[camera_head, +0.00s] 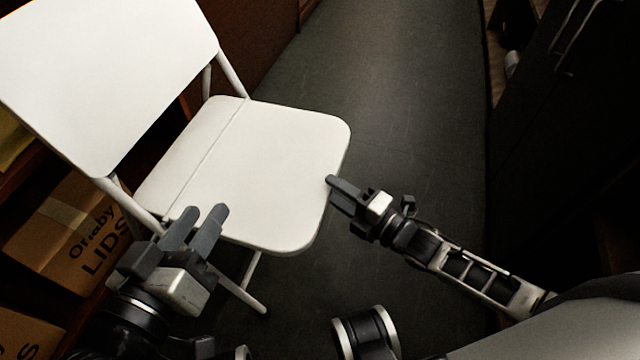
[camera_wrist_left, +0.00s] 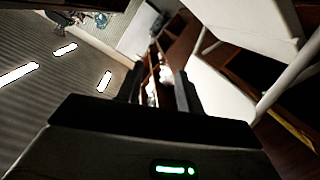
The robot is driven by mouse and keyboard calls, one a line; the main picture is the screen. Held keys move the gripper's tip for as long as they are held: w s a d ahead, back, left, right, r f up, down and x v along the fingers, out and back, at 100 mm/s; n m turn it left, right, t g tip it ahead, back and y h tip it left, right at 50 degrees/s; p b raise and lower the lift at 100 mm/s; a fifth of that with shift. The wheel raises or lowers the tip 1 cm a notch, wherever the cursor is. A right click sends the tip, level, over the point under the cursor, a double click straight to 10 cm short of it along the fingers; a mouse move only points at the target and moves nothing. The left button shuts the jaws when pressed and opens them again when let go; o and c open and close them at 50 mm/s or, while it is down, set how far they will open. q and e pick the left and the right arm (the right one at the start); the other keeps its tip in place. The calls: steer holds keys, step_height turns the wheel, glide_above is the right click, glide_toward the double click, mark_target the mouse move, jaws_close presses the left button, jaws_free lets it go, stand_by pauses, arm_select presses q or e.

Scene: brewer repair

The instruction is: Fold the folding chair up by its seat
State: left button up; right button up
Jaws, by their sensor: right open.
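The white folding chair stands unfolded in the head view, with its seat (camera_head: 265,165) level and its backrest (camera_head: 110,75) at the upper left. My left gripper (camera_head: 205,216) is open and empty in the picture, at the near left edge of the seat; I cannot tell if it touches. In the left wrist view its two fingers (camera_wrist_left: 158,88) are apart, with part of the white chair (camera_wrist_left: 222,95) to their right. My right gripper (camera_head: 332,182) is open beside the seat's right front edge; its fingers overlap in this view, and contact is unclear.
Cardboard boxes (camera_head: 75,235), one marked "LIDS", sit on a brown shelf at the left, close to the chair and my left arm. Dark cabinets (camera_head: 565,130) stand at the right. The dark floor (camera_head: 400,90) between is clear.

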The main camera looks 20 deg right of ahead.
mark_target(320, 181)
steer(key=b+x, duration=0.1)
steer(key=x, duration=0.3)
steer(key=shift+w+a, duration=0.25)
steer(key=shift+w, duration=0.05)
arm_select(q)
steer(key=shift+d+r+h, duration=0.15)
steer(key=shift+r+h, duration=0.15)
steer(key=shift+r, duration=0.05)
